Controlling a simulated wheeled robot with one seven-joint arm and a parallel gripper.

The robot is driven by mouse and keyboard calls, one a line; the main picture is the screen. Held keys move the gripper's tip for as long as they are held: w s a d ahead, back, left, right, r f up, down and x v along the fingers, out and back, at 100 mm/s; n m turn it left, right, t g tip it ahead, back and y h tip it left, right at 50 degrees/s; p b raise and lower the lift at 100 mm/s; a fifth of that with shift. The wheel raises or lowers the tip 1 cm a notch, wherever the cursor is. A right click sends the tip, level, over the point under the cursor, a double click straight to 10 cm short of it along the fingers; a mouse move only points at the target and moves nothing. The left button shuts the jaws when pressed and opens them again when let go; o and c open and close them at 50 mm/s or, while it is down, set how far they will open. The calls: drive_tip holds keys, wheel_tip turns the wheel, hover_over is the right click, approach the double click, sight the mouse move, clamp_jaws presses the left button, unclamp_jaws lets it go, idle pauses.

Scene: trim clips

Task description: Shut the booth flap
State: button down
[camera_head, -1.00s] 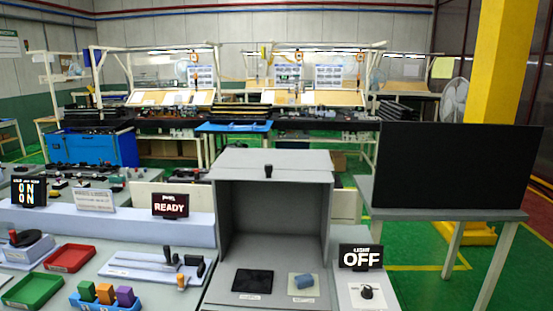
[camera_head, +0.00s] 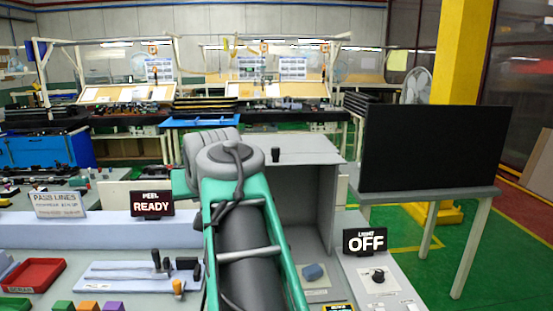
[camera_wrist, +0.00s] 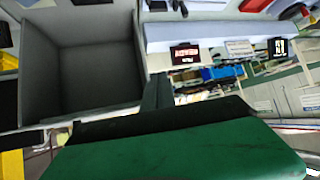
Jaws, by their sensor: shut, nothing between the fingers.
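The grey booth (camera_head: 310,205) stands on the bench with its front open. Its flap (camera_head: 305,149) lies up across the top, with a black knob (camera_head: 275,155) at the front edge. My arm covers the booth's left part in the head view. The wrist view shows the open, empty-looking booth interior (camera_wrist: 97,80) at left. My gripper (camera_wrist: 157,92) shows there as dark shut fingers beyond the green housing, right of the booth opening. It holds nothing, and contact with the booth cannot be told. The head view does not show the fingertips.
A black screen (camera_head: 432,148) stands behind right. A READY sign (camera_head: 152,204) and tools lie left.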

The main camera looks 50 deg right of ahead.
drive_tip(key=s+d+r+m+h+b, duration=0.1)
drive_tip(key=s+d+r+m+h, duration=0.15)
drive_tip(key=s+d+r, duration=0.4)
drive_tip(key=s+d+r+m+h+b, duration=0.1)
drive_tip(key=s+d+r+h, duration=0.25)
drive_tip(key=d+r, duration=0.5)
drive_tip(key=p, duration=0.2)
hover_over(274, 164)
drive_tip(key=shift+f, duration=3.85)
drive_tip(key=shift+b, duration=0.3)
